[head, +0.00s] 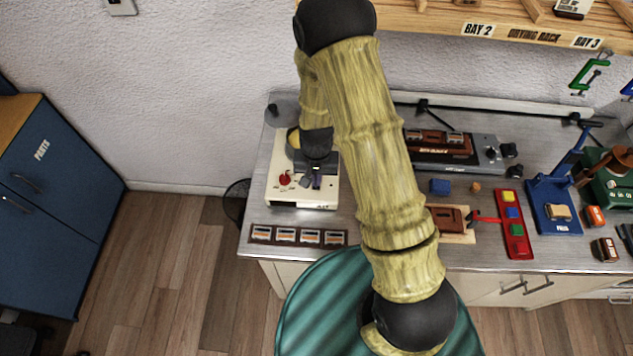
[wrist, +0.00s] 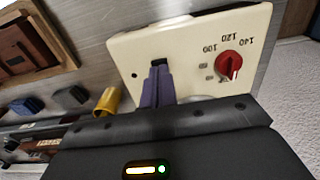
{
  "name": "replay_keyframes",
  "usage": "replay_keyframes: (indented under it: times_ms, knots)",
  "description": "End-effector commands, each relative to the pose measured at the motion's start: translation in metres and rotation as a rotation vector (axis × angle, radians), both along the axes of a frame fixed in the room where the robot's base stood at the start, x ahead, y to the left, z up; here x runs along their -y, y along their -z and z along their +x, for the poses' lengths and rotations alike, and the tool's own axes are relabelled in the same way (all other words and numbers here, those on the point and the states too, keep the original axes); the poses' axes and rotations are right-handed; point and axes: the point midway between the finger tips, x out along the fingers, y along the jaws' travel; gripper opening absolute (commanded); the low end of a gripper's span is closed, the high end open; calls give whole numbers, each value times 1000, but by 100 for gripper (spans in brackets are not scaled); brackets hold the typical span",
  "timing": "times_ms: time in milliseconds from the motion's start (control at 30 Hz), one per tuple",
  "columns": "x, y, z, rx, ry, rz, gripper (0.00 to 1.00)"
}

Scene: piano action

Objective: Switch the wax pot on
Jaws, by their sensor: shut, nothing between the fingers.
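The wax pot (head: 303,202) is a cream box at the left end of the bench. In the wrist view its cream panel (wrist: 190,45) carries a red dial (wrist: 229,65) marked 100, 120 and 140. A small black switch (wrist: 159,62) sits on the panel beside the dial. My gripper (head: 316,183) is over the front of the pot, to the right of the red dial. In the wrist view its purple fingers (wrist: 157,72) are shut and empty, with tips at the switch. They hide part of it, so contact and the switch position cannot be told.
A strip of several small panels (head: 298,236) lies in front of the pot. To the right are a brown block on a board (head: 447,219), a red tray (head: 514,225) and a blue press (head: 553,205). A drying rack (head: 533,35) hangs above. A yellow object (wrist: 107,101) is near the gripper.

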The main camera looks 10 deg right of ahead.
Motion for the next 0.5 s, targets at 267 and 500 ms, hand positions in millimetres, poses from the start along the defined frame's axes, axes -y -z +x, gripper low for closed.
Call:
replay_keyframes:
  times_ms: [267, 500]
  knots:
    - [0, 4, 0, 0, 0, 0, 0]
    - [0, 7, 0, 0, 0, 0, 0]
